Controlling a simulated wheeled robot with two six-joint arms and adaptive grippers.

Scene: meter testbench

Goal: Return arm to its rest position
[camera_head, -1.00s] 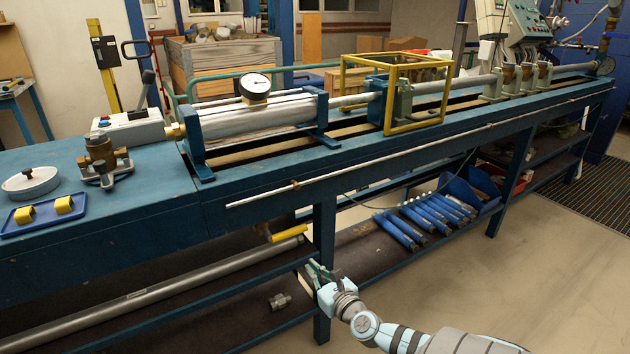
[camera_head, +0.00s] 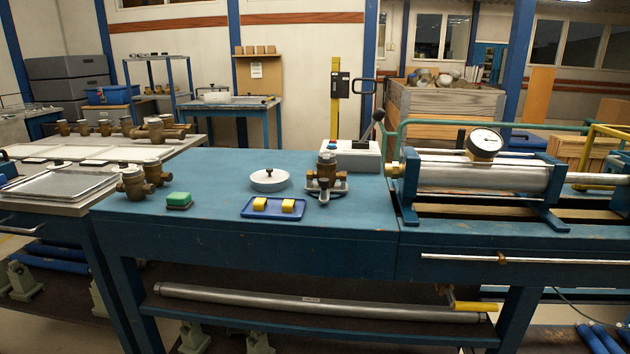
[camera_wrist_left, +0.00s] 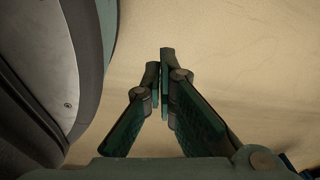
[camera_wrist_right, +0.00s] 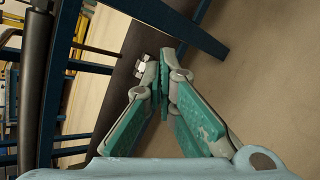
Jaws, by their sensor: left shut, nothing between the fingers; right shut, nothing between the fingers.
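My left gripper (camera_wrist_left: 164,85) shows in the left wrist view with its fingertips together and nothing between them. Pale floor lies beyond it, and a dark and grey rounded part fills the left side of that view. My right gripper (camera_wrist_right: 162,80) shows in the right wrist view, shut and empty. Beyond it are the bench's blue frame bars (camera_wrist_right: 180,25), a dark lower shelf and a small metal fitting (camera_wrist_right: 140,66). Neither gripper shows in the head view now.
The blue bench (camera_head: 240,235) carries a brass meter (camera_head: 326,175), a blue tray (camera_head: 272,207) with yellow blocks, a white round lid (camera_head: 269,180), a green sponge (camera_head: 179,200) and a clamping cylinder (camera_head: 480,178). A long metal pipe (camera_head: 310,304) lies on the shelf below. Another table (camera_head: 60,195) stands at left.

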